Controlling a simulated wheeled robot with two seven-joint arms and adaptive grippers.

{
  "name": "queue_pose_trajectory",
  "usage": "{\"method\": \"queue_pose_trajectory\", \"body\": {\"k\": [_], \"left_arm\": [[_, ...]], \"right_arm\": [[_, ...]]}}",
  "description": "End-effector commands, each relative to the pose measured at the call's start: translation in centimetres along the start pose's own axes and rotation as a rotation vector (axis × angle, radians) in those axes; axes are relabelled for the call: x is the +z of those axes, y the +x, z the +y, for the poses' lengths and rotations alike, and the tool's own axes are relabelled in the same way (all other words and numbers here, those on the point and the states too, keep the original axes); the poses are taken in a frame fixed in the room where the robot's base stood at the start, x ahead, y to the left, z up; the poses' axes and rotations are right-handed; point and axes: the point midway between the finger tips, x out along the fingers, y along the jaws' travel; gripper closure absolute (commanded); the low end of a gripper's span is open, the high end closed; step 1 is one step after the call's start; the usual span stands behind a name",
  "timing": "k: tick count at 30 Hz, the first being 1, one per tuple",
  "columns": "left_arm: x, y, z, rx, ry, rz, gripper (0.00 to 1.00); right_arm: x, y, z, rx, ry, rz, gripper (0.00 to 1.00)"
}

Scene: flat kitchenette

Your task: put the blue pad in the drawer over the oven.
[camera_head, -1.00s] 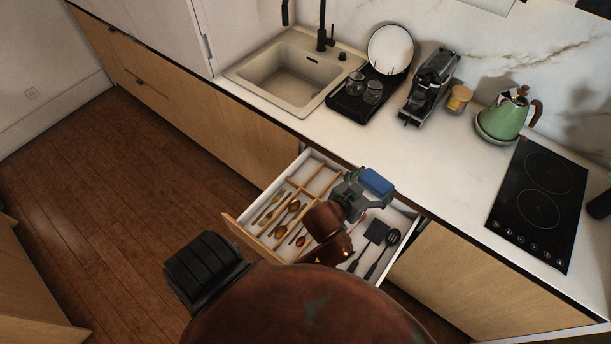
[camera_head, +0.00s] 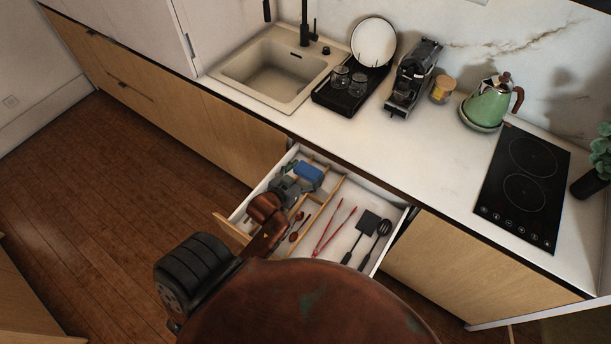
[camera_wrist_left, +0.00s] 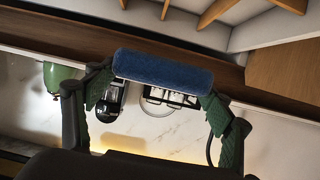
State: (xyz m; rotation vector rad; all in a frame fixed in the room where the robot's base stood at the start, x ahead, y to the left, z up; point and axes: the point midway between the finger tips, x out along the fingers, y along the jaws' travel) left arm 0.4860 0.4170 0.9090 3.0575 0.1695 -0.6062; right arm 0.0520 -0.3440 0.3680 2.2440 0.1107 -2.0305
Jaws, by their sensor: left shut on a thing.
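The blue pad (camera_head: 309,174) is held in my left gripper (camera_head: 293,184), over the back left part of the open drawer (camera_head: 392,220). In the left wrist view the blue pad (camera_wrist_left: 162,68) lies across between the two green finger pads of my left gripper (camera_wrist_left: 158,84). How high the pad is above the drawer floor is hard to tell. The gripper and wrist hide part of the left compartments. No oven front is visible. My right gripper is not in view.
The drawer holds wooden dividers (camera_head: 327,203), red tongs (camera_head: 333,228), a black spatula (camera_head: 362,231) and a black slotted spoon (camera_head: 378,240). The counter (camera_head: 421,170) above carries a sink (camera_head: 270,75), dish rack, coffee machine, green kettle (camera_head: 488,105) and black hob (camera_head: 524,190).

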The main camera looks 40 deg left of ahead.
Motion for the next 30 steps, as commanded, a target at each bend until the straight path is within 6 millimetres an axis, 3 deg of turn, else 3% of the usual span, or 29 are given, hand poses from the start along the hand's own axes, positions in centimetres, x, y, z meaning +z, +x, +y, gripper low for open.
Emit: {"method": "queue_pose_trajectory", "body": {"k": [3,9,14,21,30], "left_arm": [[2.0,2.2,-1.2,0.001,0.000,-0.004,0.41],[3.4,4.3,-2.4,0.003,-0.001,-0.002,0.41],[4.1,5.1,-3.0,0.001,0.000,-0.004,0.41],[6.8,6.2,-2.9,0.003,-0.001,-0.003,0.41],[6.9,6.2,-2.9,0.003,-0.001,-0.002,0.41]], "right_arm": [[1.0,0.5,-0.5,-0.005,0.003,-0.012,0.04],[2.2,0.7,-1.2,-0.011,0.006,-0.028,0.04],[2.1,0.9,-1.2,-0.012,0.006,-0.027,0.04],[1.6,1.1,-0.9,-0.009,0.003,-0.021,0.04],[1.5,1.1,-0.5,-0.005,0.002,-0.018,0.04]]}}
